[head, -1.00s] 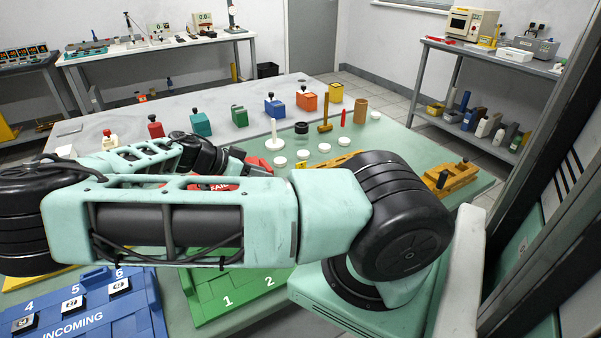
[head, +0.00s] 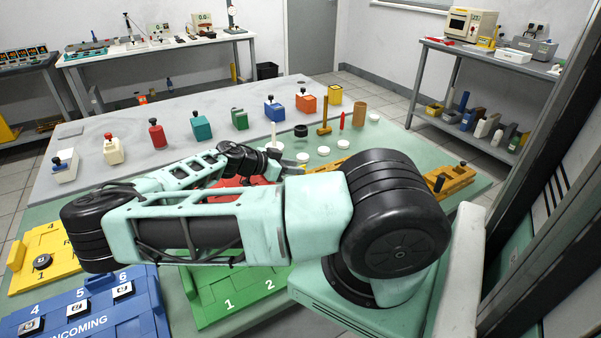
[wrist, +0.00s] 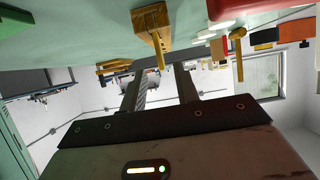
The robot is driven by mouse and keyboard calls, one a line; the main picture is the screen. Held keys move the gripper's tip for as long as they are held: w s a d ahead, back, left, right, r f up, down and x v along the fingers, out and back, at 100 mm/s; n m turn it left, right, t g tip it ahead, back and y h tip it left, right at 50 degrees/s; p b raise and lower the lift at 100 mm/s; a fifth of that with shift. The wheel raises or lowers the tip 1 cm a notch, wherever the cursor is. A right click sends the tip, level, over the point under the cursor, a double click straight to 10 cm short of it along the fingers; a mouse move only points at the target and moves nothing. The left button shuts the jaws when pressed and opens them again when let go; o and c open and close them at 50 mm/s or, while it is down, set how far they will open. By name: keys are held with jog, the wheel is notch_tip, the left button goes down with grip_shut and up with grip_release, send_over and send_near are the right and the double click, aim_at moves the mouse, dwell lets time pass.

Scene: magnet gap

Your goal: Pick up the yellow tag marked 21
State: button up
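I cannot make out a yellow tag marked 21 in either view; no such number is readable. My gripper (wrist: 160,78) is open in the wrist view, with its two fingers apart and nothing seen held between them. A wooden block with a yellow strip (wrist: 153,28) shows beyond the fingertips. In the head view my gripper (head: 290,167) is small and partly hidden behind my arm, over the green part of the table near several white discs (head: 302,157).
A yellow tray (head: 62,272), a blue incoming tray (head: 140,312) and a green tray (head: 210,310) lie along the near side. Several coloured knobbed blocks, including a red one (head: 157,135), stand in a row behind. A yellow-orange fixture (head: 458,178) stands at the right.

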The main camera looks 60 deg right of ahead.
aim_at(305, 167)
jog(key=p+x, duration=0.1)
jog(key=x, duration=0.3)
jog(key=shift+d+p, duration=0.25)
jog(key=shift+p, duration=0.1)
jog(key=shift+s+d+f, duration=0.15)
jog(key=shift+d+f, duration=0.15)
jog(key=shift+d, duration=0.05)
grip_shut()
